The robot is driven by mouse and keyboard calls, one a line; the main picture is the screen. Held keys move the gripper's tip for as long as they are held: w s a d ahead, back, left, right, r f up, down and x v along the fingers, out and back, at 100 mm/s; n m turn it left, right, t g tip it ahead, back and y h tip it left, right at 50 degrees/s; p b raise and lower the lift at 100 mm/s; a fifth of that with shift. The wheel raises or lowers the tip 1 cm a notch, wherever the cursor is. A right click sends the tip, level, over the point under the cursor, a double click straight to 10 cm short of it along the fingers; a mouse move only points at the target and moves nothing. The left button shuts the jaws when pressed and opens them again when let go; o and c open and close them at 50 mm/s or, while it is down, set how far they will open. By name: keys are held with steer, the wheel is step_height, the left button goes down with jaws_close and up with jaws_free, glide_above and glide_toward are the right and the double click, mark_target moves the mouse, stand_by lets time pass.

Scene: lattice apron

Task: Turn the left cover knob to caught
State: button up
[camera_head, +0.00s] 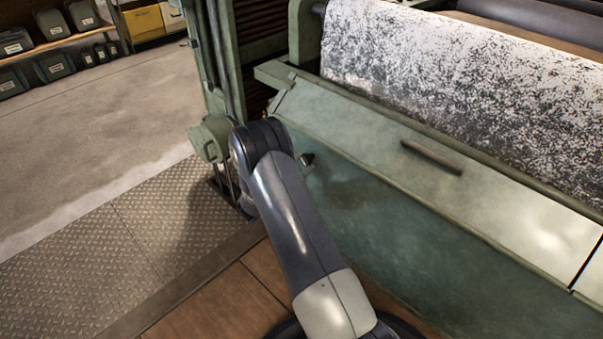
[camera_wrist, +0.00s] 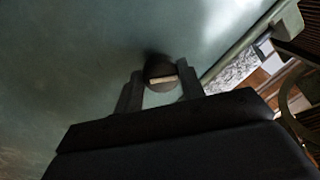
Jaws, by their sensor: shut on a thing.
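The cover knob (camera_wrist: 158,68), round and dark with a pale bar across its face, sits on the green cover panel (camera_wrist: 75,60) in the wrist view. The pale bar lies nearly level in that picture, tilted slightly. My gripper (camera_wrist: 161,77) has one finger on each side of the knob and is shut on it. In the head view my arm hides my gripper. A small dark part shows on the panel (camera_head: 400,250) just right of my arm; I cannot tell whether it is the knob.
A long dark handle (camera_head: 432,157) lies on the sloped green cover right of my arm. A speckled white roll (camera_head: 450,85) is above it. A green machine post (camera_head: 215,60) stands left. Treaded floor plate (camera_head: 150,225) and open concrete floor (camera_head: 90,120) lie farther left.

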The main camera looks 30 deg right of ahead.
steer(key=m+b, duration=0.3)
steer(key=m, duration=0.2)
steer(key=shift+w+f, duration=0.1)
steer(key=shift+f, duration=0.05)
steer(key=m+g, duration=0.1)
steer(key=m, duration=0.3)
steer(key=shift+m+h, duration=0.3)
steer(key=o, duration=1)
steer(key=shift+a, duration=0.15)
steer(key=p+v, duration=0.2)
steer(key=v, duration=0.8)
steer(key=shift+a+p, duration=0.3)
steer(key=shift+p, duration=0.1)
